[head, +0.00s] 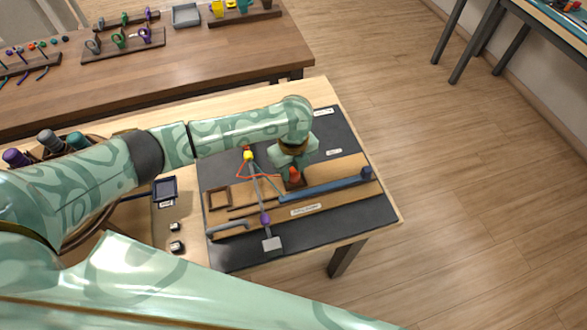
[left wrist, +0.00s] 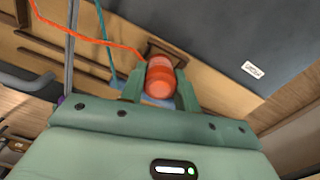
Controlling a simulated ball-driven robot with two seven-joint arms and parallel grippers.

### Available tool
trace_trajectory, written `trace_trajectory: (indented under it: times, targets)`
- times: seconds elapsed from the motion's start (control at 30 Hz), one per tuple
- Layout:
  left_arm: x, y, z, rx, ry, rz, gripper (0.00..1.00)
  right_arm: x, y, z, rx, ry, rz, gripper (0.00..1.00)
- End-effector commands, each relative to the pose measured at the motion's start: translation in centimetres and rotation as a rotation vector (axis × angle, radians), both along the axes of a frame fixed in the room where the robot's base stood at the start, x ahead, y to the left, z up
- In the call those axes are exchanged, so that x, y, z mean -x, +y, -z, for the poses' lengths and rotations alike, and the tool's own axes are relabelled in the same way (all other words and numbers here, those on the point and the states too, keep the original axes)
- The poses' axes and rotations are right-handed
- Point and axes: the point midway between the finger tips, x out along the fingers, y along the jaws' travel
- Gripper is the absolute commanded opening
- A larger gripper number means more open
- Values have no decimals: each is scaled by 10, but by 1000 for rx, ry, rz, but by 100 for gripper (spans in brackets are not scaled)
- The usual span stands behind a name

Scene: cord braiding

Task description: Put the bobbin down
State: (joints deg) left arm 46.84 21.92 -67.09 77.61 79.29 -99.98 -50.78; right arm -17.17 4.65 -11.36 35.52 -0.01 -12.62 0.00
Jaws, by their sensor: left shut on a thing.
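An orange-red bobbin (head: 295,174) is held by my left gripper (head: 293,167) over the right part of the wooden braiding board (head: 338,172). In the left wrist view the bobbin (left wrist: 160,78) lies between the two green fingers, which are shut on it. A brown square holder (left wrist: 176,54) shows just behind the bobbin. I cannot tell whether the bobbin touches it. An orange cord (left wrist: 85,37) runs from the bobbin to the left. In the head view the cords meet near a yellow piece (head: 248,155). My right gripper is not in view.
An empty square holder (head: 219,188) sits on the board's left. A blue bar (head: 325,186) lies just in front of the gripper. A purple bobbin (head: 265,219) and grey block (head: 272,244) are at the mat's front. The dark mat (head: 345,225) is bare at front right.

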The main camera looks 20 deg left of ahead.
Motion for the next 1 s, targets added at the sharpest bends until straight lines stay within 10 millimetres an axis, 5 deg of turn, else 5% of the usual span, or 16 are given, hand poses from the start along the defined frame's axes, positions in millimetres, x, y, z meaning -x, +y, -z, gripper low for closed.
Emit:
trace_trajectory:
  times: [0.4,0.43,0.5,0.83,1.0]
  targets:
    - [0,0,5,0,0,0,8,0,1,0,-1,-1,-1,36]
    - [0,0,5,1,-1,0,40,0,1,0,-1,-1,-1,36]
    - [0,0,5,1,-1,0,53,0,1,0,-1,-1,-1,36]
    - [0,0,0,1,-2,1,53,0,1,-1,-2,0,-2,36]
    - [-1,0,-34,1,-6,1,53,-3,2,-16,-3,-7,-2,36]
